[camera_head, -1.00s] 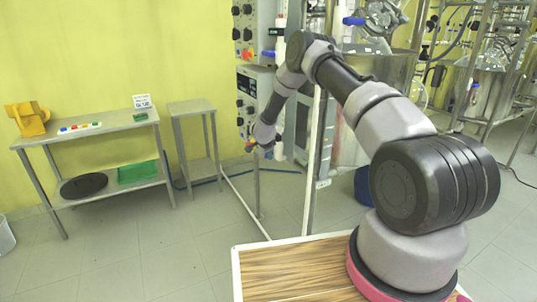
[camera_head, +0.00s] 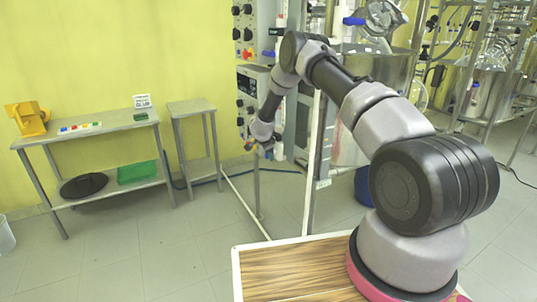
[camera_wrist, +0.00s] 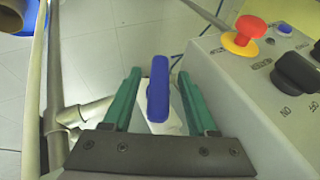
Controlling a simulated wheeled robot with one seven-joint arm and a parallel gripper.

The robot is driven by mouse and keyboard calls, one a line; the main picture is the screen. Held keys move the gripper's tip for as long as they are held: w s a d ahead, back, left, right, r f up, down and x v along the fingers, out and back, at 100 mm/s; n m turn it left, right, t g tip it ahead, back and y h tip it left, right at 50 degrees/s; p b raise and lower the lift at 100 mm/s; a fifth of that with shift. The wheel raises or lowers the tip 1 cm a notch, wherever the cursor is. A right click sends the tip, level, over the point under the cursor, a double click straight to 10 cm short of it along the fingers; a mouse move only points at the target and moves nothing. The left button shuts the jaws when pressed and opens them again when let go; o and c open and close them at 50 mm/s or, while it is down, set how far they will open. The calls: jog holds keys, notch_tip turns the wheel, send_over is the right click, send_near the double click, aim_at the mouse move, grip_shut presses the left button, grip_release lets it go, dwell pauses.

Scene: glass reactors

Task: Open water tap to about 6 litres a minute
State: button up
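The tap's blue handle (camera_wrist: 158,88) stands in the middle of the wrist view, its long side running up the picture. Below it is a pale body (camera_wrist: 160,121), partly hidden by the handle and my gripper. My gripper (camera_wrist: 160,74) has two green fingers, one on each side of the handle, with a visible gap on both sides. It is open and holds nothing. In the head view my gripper (camera_head: 259,147) is small, low beside the control cabinet, and the tap handle cannot be made out clearly. No flow reading is legible.
A grey control box (camera_wrist: 235,80) with a red and yellow stop button (camera_wrist: 243,37) and black knobs (camera_wrist: 295,72) stands close right of my gripper. A metal pipe (camera_wrist: 56,60) runs on the left. In the head view, a side table (camera_head: 188,107) stands left of the cabinet.

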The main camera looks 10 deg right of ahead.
jog(key=v, duration=1)
jog(key=shift+s+r, duration=0.3)
jog(key=shift+a, duration=0.1)
